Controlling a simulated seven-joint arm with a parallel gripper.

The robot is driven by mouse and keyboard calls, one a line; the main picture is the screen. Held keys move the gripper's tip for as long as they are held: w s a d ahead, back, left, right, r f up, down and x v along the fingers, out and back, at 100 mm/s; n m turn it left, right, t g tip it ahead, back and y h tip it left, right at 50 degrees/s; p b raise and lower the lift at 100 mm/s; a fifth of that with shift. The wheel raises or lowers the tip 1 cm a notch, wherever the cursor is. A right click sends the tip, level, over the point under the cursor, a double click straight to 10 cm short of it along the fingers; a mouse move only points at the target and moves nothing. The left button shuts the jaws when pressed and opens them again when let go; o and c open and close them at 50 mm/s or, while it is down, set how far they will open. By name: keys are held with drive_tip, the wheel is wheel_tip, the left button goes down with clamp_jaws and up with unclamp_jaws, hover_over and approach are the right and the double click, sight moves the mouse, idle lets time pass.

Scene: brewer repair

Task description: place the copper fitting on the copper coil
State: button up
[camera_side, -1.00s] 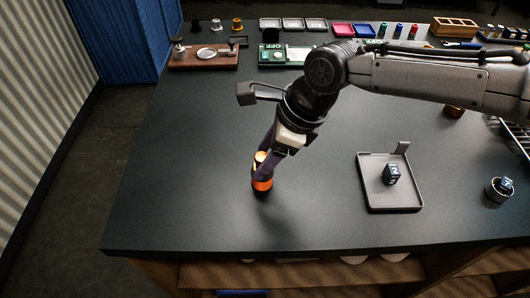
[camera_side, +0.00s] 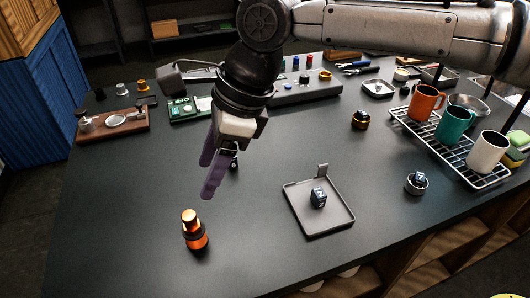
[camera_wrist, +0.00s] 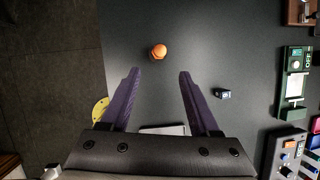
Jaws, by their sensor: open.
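The copper fitting (camera_side: 189,217), a shiny cap-like piece, stands upright on top of the copper coil (camera_side: 196,241) near the front left of the dark table. A dark band shows between them. From above, in the wrist view, the stack shows as one round orange thing (camera_wrist: 158,51), with fitting and coil not clearly told apart. My gripper (camera_side: 207,178) is open and empty, with purple fingers. It is above and behind the stack in the side view, apart from it. In the wrist view the stack lies beyond the gap between my fingertips (camera_wrist: 159,72).
A grey tray (camera_side: 334,225) holding a dark numbered cube (camera_side: 318,197) lies right of the stack. Another dark cube (camera_side: 234,163) is partly behind my fingers. The table around the stack is clear.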

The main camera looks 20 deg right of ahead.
drive_tip(key=s+d+r+n+t+h, duration=0.1)
drive_tip(key=d+r+n, duration=0.15)
drive_tip(key=d, duration=0.65)
drive_tip(key=s+d+r+n+t, duration=0.1)
drive_tip(key=d+n, duration=0.2)
drive_tip(key=d, duration=0.6)
drive_tip(key=s+d+r+n+h, duration=0.1)
drive_tip(key=d+r+n, duration=0.15)
drive_tip(key=d, duration=0.75)
drive_tip(key=s+d+f+n+t+h, duration=0.1)
drive_tip(key=s+d+f+n, duration=0.4)
drive_tip(key=s+d, duration=0.3)
drive_tip(key=s+d+f+n+t+h, duration=0.1)
drive_tip(key=s+d+f+n, duration=0.3)
drive_tip(key=s+d, duration=0.5)
drive_tip(key=n, duration=0.2)
drive_tip(key=shift+s+f+n, duration=0.3)
drive_tip(key=shift+s+f, duration=0.05)
drive_tip(key=shift+s, duration=0.05)
